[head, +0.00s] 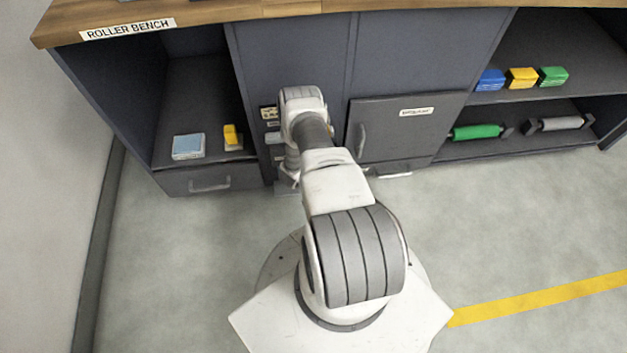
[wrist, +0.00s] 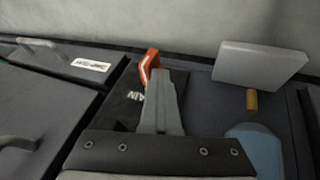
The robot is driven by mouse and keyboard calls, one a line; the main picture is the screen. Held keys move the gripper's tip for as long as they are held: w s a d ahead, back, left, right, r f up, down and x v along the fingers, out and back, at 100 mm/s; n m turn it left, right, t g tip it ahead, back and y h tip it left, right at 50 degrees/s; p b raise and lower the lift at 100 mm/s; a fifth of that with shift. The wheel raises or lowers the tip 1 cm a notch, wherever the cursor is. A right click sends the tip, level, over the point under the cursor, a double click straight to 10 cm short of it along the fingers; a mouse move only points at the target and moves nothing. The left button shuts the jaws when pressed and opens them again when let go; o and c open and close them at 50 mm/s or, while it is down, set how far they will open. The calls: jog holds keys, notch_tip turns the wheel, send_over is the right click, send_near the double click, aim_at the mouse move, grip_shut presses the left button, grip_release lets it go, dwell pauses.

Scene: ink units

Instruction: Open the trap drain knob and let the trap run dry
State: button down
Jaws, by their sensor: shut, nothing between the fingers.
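In the wrist view my gripper (wrist: 162,75) is shut and empty. Its fingertips are close beside a red-orange lever-like knob (wrist: 149,65), which appears to be the drain knob. I cannot tell whether they touch. The knob stands at the edge of a dark plate (wrist: 119,104) with white lettering, partly hidden by the fingers; "AIN" is legible. No trap or water can be made out. In the head view my own arm hides the gripper and the knob.
In the wrist view a grey box-like piece (wrist: 262,62), a brass stub (wrist: 252,101) and a blue rounded part (wrist: 256,143) lie right of the fingers. In the head view a cabinet door (head: 405,128) is right of my arm, and a drawer (head: 210,180) is left. Open floor lies in front.

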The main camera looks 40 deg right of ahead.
jog(key=shift+s+d+r+p, duration=0.2)
jog(key=shift+d+r+p, duration=0.15)
jog(key=shift+p, duration=0.4)
jog(key=shift+s+d+p, duration=0.15)
jog(key=shift+d+p, duration=0.15)
jog(key=shift+p, duration=0.2)
jog(key=shift+r, duration=0.1)
